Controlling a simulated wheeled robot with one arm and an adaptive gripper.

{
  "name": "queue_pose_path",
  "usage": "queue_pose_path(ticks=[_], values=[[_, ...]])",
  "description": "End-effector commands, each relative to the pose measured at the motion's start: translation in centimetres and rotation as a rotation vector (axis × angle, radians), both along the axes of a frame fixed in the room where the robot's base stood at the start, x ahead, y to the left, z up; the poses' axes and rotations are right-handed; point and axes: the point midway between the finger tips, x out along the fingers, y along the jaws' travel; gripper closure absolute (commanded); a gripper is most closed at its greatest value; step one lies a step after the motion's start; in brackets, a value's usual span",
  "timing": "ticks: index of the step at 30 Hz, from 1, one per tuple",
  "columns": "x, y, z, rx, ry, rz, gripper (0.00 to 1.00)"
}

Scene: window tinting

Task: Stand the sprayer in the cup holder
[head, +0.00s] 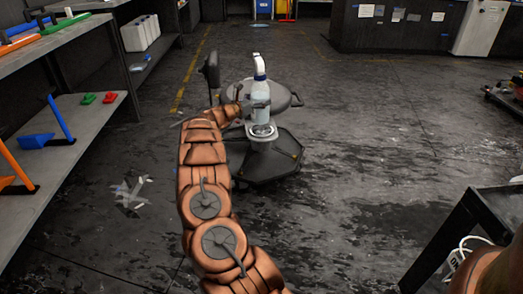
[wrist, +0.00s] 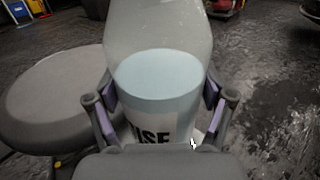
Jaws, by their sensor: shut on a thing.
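The sprayer (head: 260,88) is a clear bottle with a white spray head, pale blue liquid and a printed label. It stands upright in my gripper (head: 256,105), which is shut around its body. In the wrist view the bottle (wrist: 158,75) fills the middle, with a finger of my gripper (wrist: 160,112) on each side. The cup holder (head: 262,131) is a pale ring at the front of the grey rolling stool, directly below the bottle in the head view. Whether the bottle's base touches or enters the ring cannot be told; in the wrist view its base is hidden.
The stool's round seat (head: 285,100) is right behind the bottle, and shows left of it in the wrist view (wrist: 55,95). A shelf unit (head: 75,140) with coloured tools is at left. A dark cart (head: 462,225) is at lower right. The floor between is mostly open.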

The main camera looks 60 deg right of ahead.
Motion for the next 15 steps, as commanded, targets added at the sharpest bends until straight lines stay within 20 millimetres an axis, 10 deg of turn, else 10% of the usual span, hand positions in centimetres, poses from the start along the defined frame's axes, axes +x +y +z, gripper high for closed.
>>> queue_pose_path(ticks=[15], values=[[-0.9,-0.8,-5.5,0.001,0.003,-0.053,0.86]])
